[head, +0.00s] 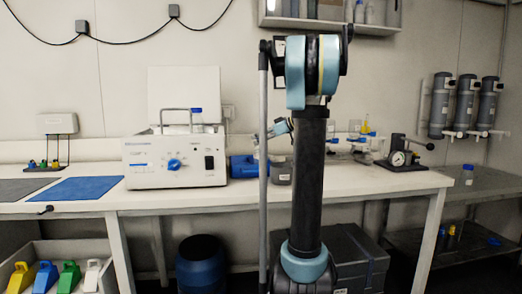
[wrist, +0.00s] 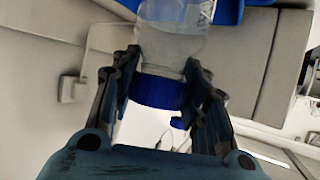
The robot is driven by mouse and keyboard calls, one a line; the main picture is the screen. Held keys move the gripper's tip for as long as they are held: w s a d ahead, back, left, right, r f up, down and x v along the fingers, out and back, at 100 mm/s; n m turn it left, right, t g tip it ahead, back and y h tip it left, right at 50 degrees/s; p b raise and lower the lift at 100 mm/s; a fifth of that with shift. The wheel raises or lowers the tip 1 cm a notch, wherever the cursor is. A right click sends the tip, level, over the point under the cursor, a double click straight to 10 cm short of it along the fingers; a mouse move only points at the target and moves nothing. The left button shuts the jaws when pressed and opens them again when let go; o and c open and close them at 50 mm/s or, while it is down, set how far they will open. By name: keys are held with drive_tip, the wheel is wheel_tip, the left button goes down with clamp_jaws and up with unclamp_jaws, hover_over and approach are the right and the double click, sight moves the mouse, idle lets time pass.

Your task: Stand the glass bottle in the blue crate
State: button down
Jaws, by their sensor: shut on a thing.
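In the wrist view my gripper (wrist: 164,65) is shut on a clear glass bottle (wrist: 172,45) with a blue cap (wrist: 160,92). The fingers lie on both sides of its neck, just by the cap. The bottle's far end runs out of the top of the picture. A blue surface (wrist: 228,10), perhaps the crate, shows beyond the bottle; I cannot tell whether they touch. In the head view the blue crate (head: 242,167) stands on the bench, partly hidden by my arm.
A blue mat (head: 88,188) lies further left. The bench front (head: 230,199) is clear.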

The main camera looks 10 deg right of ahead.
sight(261, 145)
drive_tip(key=shift+f, duration=1.9)
drive_tip(key=c, duration=0.9)
unclamp_jaws()
drive_tip(key=v, duration=1.2)
drive_tip(key=shift+s, duration=0.1)
